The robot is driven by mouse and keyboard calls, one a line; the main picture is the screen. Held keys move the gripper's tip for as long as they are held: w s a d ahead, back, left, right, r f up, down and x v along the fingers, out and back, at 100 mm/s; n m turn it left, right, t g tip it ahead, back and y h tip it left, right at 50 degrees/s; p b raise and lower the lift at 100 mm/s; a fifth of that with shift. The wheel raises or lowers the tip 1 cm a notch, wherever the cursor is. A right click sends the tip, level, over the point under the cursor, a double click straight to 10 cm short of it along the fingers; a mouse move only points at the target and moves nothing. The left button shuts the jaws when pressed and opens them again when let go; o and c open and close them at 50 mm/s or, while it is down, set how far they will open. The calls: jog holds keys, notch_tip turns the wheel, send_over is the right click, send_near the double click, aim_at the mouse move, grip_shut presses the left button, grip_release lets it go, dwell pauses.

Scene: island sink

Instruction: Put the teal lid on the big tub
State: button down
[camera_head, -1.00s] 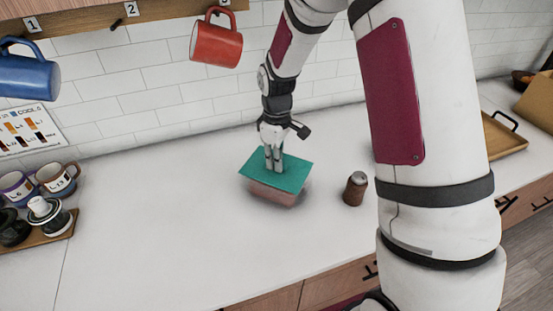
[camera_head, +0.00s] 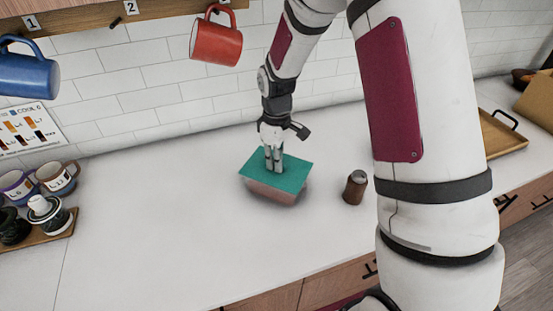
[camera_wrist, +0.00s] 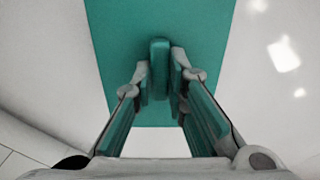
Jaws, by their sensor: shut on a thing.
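The teal lid (camera_head: 292,180) is a flat rectangle that lies over the top of the big tub (camera_head: 272,193), a pinkish tub on the white counter. The lid looks about level and roughly lined up with the tub; whether it is fully seated I cannot tell. My gripper (camera_head: 273,168) points down from above and is shut on the lid's raised handle. In the wrist view the handle (camera_wrist: 159,68) stands between my two fingertips, with the lid's flat top (camera_wrist: 210,45) below it. The lid hides the inside of the tub.
A brown can (camera_head: 354,188) stands right of the tub. A red mug (camera_head: 216,43) and a blue mug (camera_head: 28,75) hang from the rack above. Several cups stand on a wooden tray (camera_head: 60,228) at left. The counter in front of the tub is clear.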

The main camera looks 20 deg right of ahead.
jog(key=c, duration=1.5)
grip_release()
